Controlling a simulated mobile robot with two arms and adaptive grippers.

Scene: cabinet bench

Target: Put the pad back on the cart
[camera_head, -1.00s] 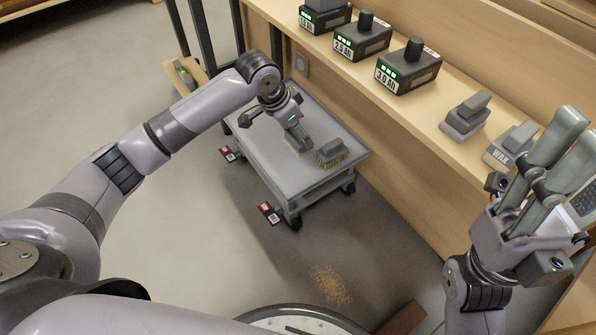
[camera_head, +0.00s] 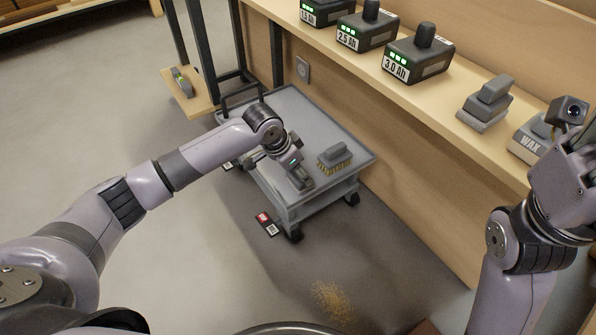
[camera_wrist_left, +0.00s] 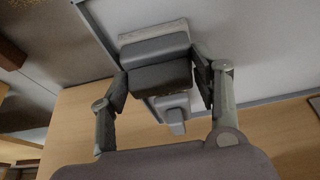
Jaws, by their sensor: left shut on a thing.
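My left gripper (camera_head: 298,174) is low over the near part of the grey cart (camera_head: 285,108). It is shut on the pad, a dark grey block (camera_wrist_left: 160,66) between the two fingers in the left wrist view, with a pale strip along its far edge. In the head view the pad is mostly hidden by the gripper. I cannot tell whether it touches the cart top. My right gripper (camera_head: 578,150) is at the right edge, partly cut off, and its jaw state is unclear.
A grey brush (camera_head: 335,156) stands on the cart just right of my left gripper. The bench (camera_head: 440,105) alongside holds several batteries (camera_head: 418,55), a grey block (camera_head: 485,104) and a WAX block (camera_head: 530,143). Yellowish crumbs (camera_head: 331,300) lie on the floor.

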